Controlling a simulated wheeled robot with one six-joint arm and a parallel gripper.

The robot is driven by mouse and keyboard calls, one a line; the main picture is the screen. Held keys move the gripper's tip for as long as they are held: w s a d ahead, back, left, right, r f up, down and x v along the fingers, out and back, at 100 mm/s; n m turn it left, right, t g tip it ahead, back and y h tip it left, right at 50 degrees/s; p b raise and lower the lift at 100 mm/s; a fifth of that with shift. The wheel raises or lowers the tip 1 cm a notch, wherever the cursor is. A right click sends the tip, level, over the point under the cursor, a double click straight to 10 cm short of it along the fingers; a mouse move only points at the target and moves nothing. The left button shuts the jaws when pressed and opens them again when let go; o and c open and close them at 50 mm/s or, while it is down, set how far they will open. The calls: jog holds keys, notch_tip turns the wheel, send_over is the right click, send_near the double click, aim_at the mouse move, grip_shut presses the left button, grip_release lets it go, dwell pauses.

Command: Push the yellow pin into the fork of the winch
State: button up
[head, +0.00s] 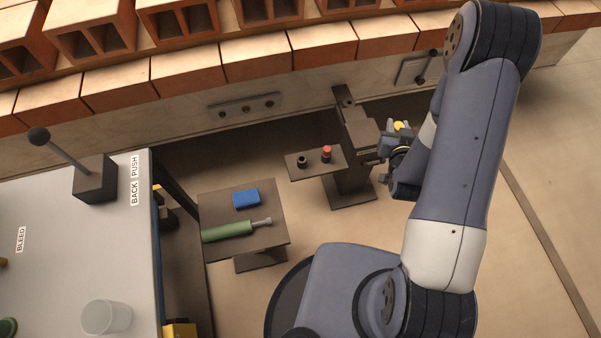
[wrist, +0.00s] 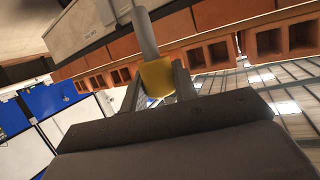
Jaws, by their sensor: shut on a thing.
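The yellow pin (head: 400,126) shows as a small yellow spot at my gripper (head: 389,142) in the head view. In the wrist view my gripper (wrist: 159,82) is shut on the yellow head of the pin (wrist: 157,75). A grey shaft (wrist: 145,35) runs from that head away from my gripper to the top edge. A brown and dark stand (head: 361,130), which looks like the winch, is just left of my gripper in the head view. I cannot make out its fork, nor whether the shaft's tip touches it.
A small shelf with a red-topped knob (head: 327,153) and a black one juts left from the stand. A low table (head: 270,236) holds a blue block (head: 246,198) and a green cylinder (head: 228,231). A row of hollow bricks (head: 186,70) runs along the back. Open floor lies to the right.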

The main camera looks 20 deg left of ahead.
jog(key=w+a+f+n+g+y+b, duration=0.1)
jog(key=a+f+n+y+b, duration=0.2)
jog(key=a+f+b, duration=0.9)
jog(key=w+a+f+n+g+y+b, duration=0.2)
jog(key=a+f+n+y+b, duration=0.2)
jog(key=a+f+b, duration=0.8)
jog(key=a+b, duration=0.2)
jog(key=a, duration=0.1)
jog(key=shift+w+a+f+g+y, duration=0.25)
jog(key=shift+w+f+g+y, duration=0.05)
jog(key=shift+y, duration=0.1)
notch_tip(320, 180, down, 8)
jog(key=b, duration=0.4)
jog(key=shift+f, duration=0.25)
jog(key=shift+f+b, duration=0.4)
jog(key=shift+f, duration=0.15)
